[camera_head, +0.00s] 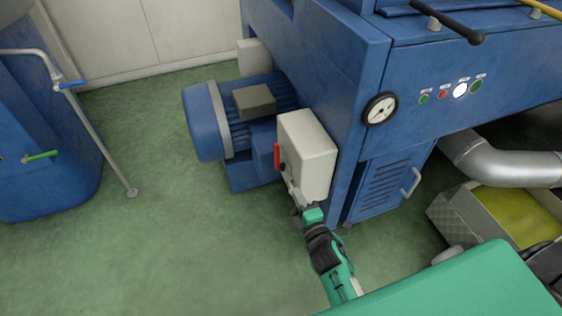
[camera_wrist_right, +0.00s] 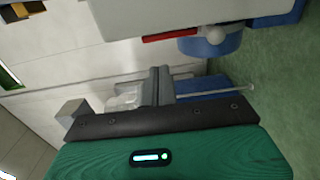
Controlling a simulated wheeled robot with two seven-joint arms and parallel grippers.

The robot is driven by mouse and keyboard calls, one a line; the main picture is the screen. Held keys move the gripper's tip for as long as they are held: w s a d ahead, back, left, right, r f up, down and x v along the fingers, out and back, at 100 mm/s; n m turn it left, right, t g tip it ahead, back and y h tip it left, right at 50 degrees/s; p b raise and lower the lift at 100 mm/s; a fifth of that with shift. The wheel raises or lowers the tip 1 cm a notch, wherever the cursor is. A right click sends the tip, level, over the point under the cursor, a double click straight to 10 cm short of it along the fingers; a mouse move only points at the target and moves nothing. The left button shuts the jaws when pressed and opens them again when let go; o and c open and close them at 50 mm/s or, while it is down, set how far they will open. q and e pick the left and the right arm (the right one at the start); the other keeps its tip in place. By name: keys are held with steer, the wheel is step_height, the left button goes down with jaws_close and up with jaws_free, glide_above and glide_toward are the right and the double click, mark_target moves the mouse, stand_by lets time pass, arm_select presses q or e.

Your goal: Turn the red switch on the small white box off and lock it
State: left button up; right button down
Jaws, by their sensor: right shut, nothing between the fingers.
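The small white box (camera_head: 306,153) is fixed on the side of the blue machine, and it also shows along the top of the right wrist view (camera_wrist_right: 130,18). Its red switch (camera_head: 277,156) is on the left-facing side of the box; in the right wrist view the red part (camera_wrist_right: 170,36) shows at the box's edge. My right gripper (camera_head: 295,190) is shut and empty, just below the switch at the box's lower left. I cannot tell whether it touches the box. No lock can be made out clearly. My left gripper is not in view.
A blue motor (camera_head: 205,120) stands left of the box, close to it. A gauge (camera_head: 380,109) and several buttons are on the blue machine (camera_head: 350,60). A blue tank (camera_head: 45,150) with a pipe stands at far left. Green floor (camera_head: 180,250) between is clear.

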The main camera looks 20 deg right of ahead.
mark_target(277, 155)
steer(key=shift+w, duration=0.1)
